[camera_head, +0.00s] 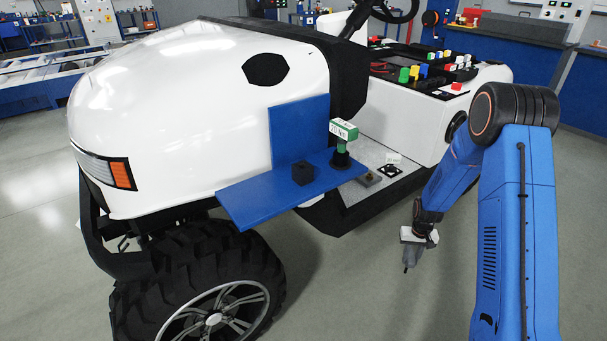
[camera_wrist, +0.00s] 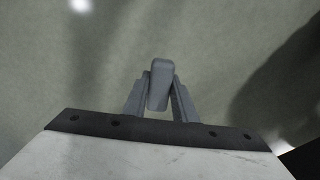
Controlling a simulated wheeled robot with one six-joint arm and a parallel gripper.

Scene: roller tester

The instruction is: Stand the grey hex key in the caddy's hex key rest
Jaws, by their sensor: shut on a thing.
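My gripper (camera_head: 406,262) hangs over the floor to the right of the vehicle, pointing down. In the wrist view my gripper (camera_wrist: 159,100) has its two grey fingers closed on a grey, rounded bar, which looks like the grey hex key (camera_wrist: 159,80). Only its top end shows there, so its lower part is hidden. A blue shelf with an upright back panel, perhaps the caddy (camera_head: 245,200), is on the vehicle's side, left of my gripper and well apart from it. A small black block (camera_head: 303,173) sits on it. I cannot tell which part is the hex key rest.
A green-and-white box marked with a torque value (camera_head: 344,129) tops a post on a black base (camera_head: 341,160) at the shelf's right end. A grey footplate (camera_head: 372,160) carries small parts. The white vehicle (camera_head: 190,110) and its wheel (camera_head: 215,310) stand left. Floor below my gripper is clear.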

